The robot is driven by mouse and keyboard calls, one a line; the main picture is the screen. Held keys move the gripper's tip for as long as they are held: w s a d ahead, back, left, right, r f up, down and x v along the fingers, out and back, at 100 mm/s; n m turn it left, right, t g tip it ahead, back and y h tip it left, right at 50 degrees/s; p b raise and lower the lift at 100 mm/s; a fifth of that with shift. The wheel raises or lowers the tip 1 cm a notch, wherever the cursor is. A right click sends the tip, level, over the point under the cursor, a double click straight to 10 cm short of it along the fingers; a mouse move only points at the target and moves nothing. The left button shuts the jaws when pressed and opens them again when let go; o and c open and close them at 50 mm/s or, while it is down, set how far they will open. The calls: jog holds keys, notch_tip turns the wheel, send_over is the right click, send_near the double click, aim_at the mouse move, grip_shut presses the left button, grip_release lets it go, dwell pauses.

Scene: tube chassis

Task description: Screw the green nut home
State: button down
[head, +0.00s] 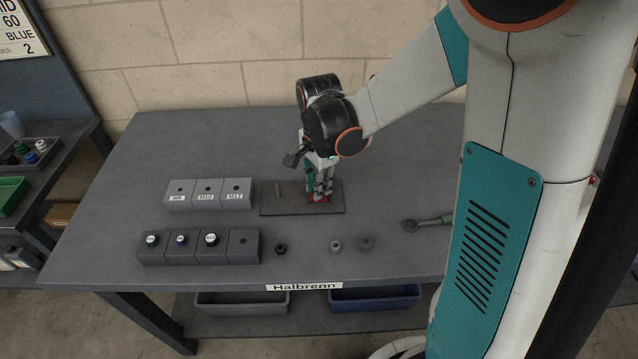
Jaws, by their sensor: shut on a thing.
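My gripper (319,193) points straight down over the right part of a dark flat plate (268,204) on the bench. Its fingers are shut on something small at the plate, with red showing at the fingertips. The fingers hide what they hold, so I cannot tell whether it is the green nut or how it sits. A short upright stud (278,188) stands bare on the plate's left part. A piece with a green ring and white top (152,240) sits in the leftmost block of the front row; I cannot tell what it is.
Grey blocks (208,194) with holes, some labelled M10 and M12, stand left of the plate. The front-row blocks (243,248) also hold blue and black pieces. The bench's back left is clear.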

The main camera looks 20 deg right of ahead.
jog(key=m, duration=0.2)
jog(key=shift+m, duration=0.4)
jog(key=shift+m, duration=0.9)
jog(key=m, duration=0.3)
jog(key=shift+f, duration=0.1)
jog(key=shift+m, duration=0.3)
jog(key=shift+m, duration=0.4)
jog(key=m, duration=0.4)
